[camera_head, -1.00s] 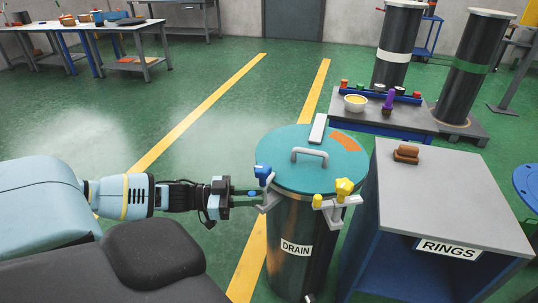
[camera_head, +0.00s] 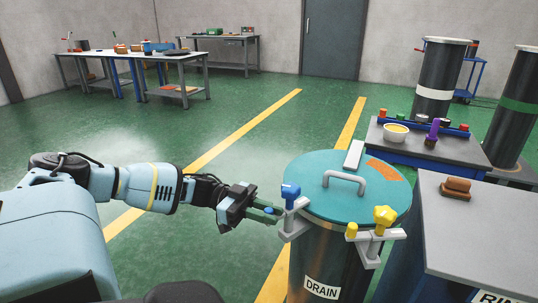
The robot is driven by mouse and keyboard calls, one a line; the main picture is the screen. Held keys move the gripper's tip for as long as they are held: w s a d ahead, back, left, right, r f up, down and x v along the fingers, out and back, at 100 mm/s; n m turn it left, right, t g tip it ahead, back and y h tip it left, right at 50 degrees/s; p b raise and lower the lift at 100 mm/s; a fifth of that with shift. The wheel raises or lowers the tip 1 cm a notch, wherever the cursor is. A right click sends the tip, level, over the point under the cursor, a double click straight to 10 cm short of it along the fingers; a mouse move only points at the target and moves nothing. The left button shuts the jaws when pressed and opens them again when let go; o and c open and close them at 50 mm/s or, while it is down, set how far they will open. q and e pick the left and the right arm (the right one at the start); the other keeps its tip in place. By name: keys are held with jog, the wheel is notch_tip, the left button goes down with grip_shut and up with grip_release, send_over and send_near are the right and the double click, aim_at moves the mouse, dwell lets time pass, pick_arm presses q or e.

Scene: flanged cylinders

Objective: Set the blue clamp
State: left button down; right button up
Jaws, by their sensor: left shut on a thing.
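The blue clamp (camera_head: 290,192) sits at the left rim of the teal lid (camera_head: 325,208) on the dark drum marked DRAIN (camera_head: 322,262). It has a blue knob on top of a grey bracket and a smaller blue piece to its left. My left gripper (camera_head: 267,212) reaches in from the left and is shut on that small blue piece; the fingers partly hide it. A yellow clamp (camera_head: 384,215) with a star knob and a small yellow piece sits on the front right of the rim. My right gripper is not in view.
A grey-topped cabinet (camera_head: 490,215) with a brown brush-like object (camera_head: 456,189) stands close right of the drum. Behind it is a low bench with a yellow-filled bowl (camera_head: 395,133) and dark flanged cylinders (camera_head: 437,80). The green floor left of the drum is clear.

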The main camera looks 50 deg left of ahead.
pick_arm(q)
jog(key=c, duration=1.3)
grip_release()
jog(key=shift+c, duration=0.2)
jog(key=p+v, duration=0.1)
jog(key=v, duration=0.7)
jog(key=shift+d+f, duration=0.1)
